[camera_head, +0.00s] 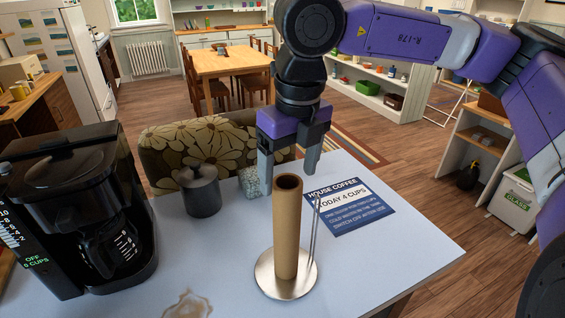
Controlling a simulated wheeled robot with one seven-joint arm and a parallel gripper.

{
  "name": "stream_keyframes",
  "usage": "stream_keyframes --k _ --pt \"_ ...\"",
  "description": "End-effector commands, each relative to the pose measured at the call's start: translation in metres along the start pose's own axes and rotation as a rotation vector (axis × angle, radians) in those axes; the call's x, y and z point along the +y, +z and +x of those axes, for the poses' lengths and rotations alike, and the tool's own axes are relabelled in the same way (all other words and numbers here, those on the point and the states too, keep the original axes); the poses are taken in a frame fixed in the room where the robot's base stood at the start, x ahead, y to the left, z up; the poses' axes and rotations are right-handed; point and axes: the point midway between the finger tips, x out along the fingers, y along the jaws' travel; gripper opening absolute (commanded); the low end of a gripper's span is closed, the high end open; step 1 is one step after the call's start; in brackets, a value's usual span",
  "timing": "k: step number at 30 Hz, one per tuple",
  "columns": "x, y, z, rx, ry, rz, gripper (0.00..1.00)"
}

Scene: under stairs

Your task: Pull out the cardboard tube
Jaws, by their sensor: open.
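The brown cardboard tube (286,228) stands upright on a round metal base (286,287) on the light table. Its open top end faces up. A thin metal rod (314,230) rises from the base at the tube's right side. My gripper (289,182) points down above the table, its two grey fingers spread apart. In the picture the tube's top shows between and just below the fingertips, and the fingers look behind it. I see no contact between the fingers and the tube.
A black coffee maker (95,215) stands at the left. A dark lidded pot (200,192) and a small speckled thing (250,181) sit near the table's back edge. A blue "House Coffee" card (350,210) lies right of the tube. A brown stain (187,306) marks the front.

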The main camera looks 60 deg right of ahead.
Motion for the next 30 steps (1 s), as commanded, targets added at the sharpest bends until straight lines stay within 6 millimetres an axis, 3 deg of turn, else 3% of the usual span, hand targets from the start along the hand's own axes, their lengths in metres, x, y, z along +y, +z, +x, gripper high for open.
stream_keyframes --k 13,26,30 --pt "0.001 -0.001 0.058 0.002 0.005 -0.001 0.78" --pt "0.001 0.000 0.069 0.000 0.003 -0.002 0.78" --pt "0.001 0.000 0.069 0.000 0.003 -0.002 0.50"
